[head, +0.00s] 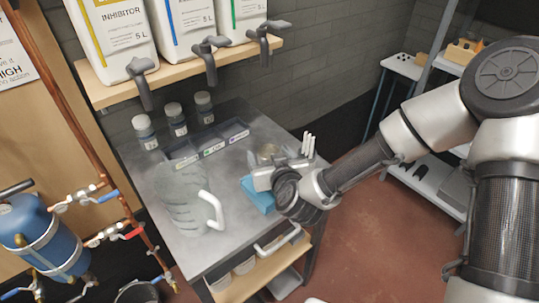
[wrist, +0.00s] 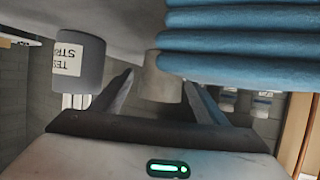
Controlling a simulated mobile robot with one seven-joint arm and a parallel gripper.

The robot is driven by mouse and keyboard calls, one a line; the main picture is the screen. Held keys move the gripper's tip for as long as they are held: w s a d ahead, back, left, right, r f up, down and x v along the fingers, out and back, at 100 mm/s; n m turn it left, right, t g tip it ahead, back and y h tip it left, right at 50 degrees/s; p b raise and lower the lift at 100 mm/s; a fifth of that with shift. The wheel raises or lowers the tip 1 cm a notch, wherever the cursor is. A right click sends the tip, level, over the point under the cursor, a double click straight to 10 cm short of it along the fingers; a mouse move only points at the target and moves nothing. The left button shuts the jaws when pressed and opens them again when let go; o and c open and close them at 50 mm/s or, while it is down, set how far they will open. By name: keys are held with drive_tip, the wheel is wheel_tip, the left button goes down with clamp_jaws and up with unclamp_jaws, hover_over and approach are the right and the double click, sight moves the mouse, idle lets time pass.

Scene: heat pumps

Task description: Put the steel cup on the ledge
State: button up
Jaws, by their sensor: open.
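The steel cup (head: 268,151) stands on the grey worktop (head: 180,247), just beyond my gripper in the head view. In the wrist view the dull metal cup (wrist: 163,86) shows between my fingertips. My gripper (wrist: 158,78) is open, with one finger to each side of the cup. I cannot tell whether either finger touches it. In the head view my gripper (head: 270,170) is low over the worktop and its fingers are largely hidden. A wooden shelf (head: 118,91) runs along the wall; I cannot tell if this is the ledge.
Folded blue cloths (wrist: 240,45) lie close beside the cup. A grey test-strip pot (wrist: 82,65) is on its other side. A clear jug (head: 185,200) stands on the worktop near labelled bins (head: 212,147) and several small jars. Large jugs with taps fill the shelf.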

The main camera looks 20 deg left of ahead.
drive_tip(key=shift+s, duration=0.1)
drive_tip(key=c, duration=1.2)
drive_tip(key=shift+r, duration=0.15)
